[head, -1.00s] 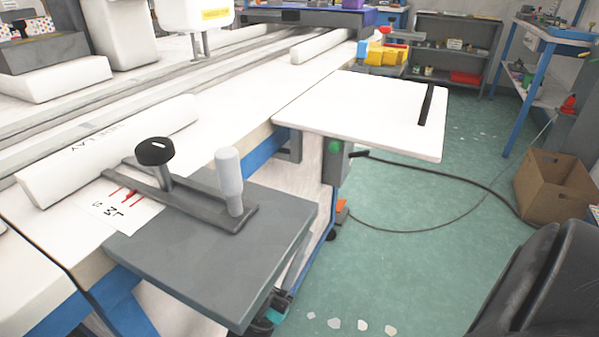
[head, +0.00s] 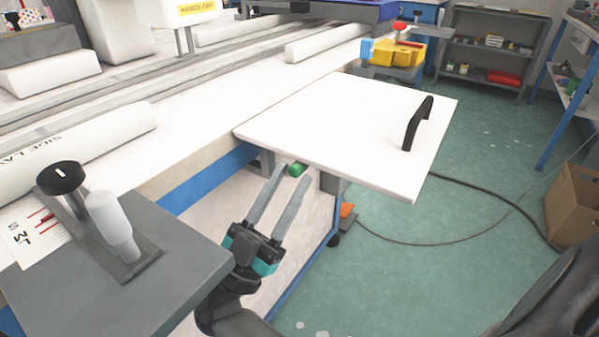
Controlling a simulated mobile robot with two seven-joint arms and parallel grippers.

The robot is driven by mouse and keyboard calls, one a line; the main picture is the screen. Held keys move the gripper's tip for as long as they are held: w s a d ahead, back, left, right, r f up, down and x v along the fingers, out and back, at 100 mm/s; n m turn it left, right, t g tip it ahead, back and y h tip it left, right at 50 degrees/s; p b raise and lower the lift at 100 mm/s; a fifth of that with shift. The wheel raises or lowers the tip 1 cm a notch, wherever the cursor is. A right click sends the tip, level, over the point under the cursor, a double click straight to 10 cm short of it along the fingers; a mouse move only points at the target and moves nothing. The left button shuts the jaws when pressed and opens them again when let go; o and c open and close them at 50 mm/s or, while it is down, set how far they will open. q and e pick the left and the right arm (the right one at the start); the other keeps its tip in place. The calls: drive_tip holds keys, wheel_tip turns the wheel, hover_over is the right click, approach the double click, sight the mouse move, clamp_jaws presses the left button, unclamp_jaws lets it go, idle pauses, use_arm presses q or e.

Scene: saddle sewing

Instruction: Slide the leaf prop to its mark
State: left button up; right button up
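The white leaf (head: 320,125) stands out level from the table's side and has a black handle (head: 417,124). A green knob (head: 297,169) shows just under the leaf's near edge, in front of a grey bracket (head: 328,182). I take the knob to be part of the leaf prop; most of the prop is hidden under the leaf, and I see no clear mark for it. My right gripper (head: 291,182) is open and empty below the leaf, its fingertips close to the green knob. I cannot tell if they touch it. My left gripper is out of view.
A grey shelf plate (head: 165,270) with a black knob (head: 62,178) and a white handle (head: 113,225) lies to the left of the gripper. A dark cable (head: 400,243) runs over the green floor. A cardboard box (head: 575,203) stands at right.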

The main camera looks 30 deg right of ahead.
drive_tip(key=shift+d+r, duration=0.1)
drive_tip(key=shift+r, duration=0.05)
clamp_jaws()
idle(0.4)
